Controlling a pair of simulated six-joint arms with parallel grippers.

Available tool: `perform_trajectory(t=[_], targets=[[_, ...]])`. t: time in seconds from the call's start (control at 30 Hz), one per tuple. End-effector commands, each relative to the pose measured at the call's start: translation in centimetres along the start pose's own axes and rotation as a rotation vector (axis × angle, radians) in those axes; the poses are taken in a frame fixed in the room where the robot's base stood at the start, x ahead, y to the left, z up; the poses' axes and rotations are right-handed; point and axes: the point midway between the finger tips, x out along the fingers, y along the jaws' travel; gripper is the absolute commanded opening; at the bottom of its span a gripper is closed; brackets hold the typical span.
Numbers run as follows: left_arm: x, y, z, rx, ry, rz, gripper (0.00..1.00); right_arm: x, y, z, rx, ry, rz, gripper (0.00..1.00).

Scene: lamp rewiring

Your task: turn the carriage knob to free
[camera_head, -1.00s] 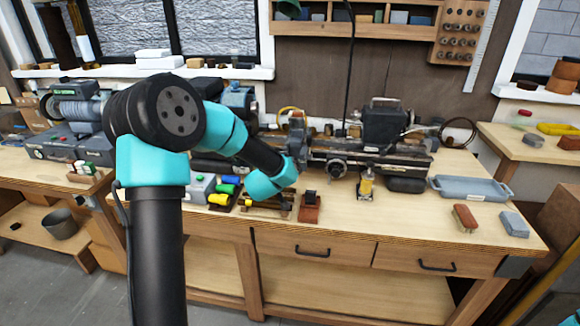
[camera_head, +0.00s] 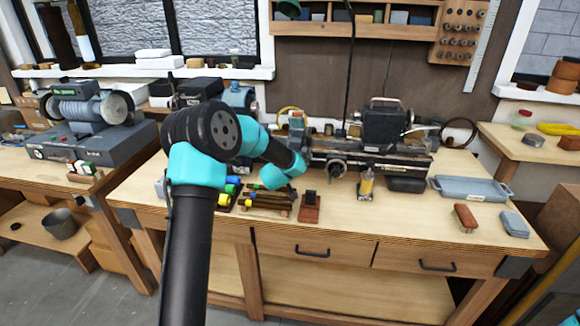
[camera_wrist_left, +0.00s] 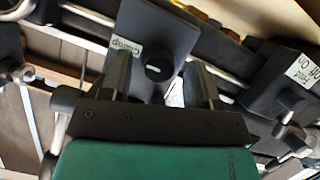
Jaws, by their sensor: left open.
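In the left wrist view, a round dark knob (camera_wrist_left: 158,68) with a short pale mark sits on a grey plate (camera_wrist_left: 165,28). A white label (camera_wrist_left: 126,47) on the plate reads "Clamp". My left gripper (camera_wrist_left: 160,88) is open, with one finger on each side of the knob. I cannot tell whether the fingers touch it. In the head view, the lathe (camera_head: 385,130) stands at the back of the bench; my left wrist is in front of its left part, and the knob cannot be made out. My right gripper is not in view.
A dark block labelled "Feed On/Off" (camera_wrist_left: 292,80) is right of the gripper in the wrist view. On the bench are an oil bottle (camera_head: 366,185), a blue-grey tray (camera_head: 470,188), a brush (camera_head: 465,217) and a red-brown block (camera_head: 309,208). The front right bench top is mostly clear.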

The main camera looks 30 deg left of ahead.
Motion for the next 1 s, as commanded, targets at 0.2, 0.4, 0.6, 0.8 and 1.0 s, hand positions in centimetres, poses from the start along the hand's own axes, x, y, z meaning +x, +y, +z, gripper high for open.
perform_trajectory(t=[0.2,0.4,0.6,0.8,1.0], targets=[[-0.03,0.01,0.0,0.0,0.0,0.0,0.44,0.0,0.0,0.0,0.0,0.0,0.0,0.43],[-0.03,0.02,0.0,0.0,0.0,0.0,0.25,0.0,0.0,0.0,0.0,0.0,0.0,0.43],[-0.04,0.01,0.0,0.0,0.0,0.0,0.07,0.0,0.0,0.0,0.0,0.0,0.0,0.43],[-0.04,0.0,0.0,-0.005,0.0,0.003,0.07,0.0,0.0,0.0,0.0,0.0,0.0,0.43],[-0.04,-0.04,0.01,-0.037,0.0,0.016,0.07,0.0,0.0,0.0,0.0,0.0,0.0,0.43]])
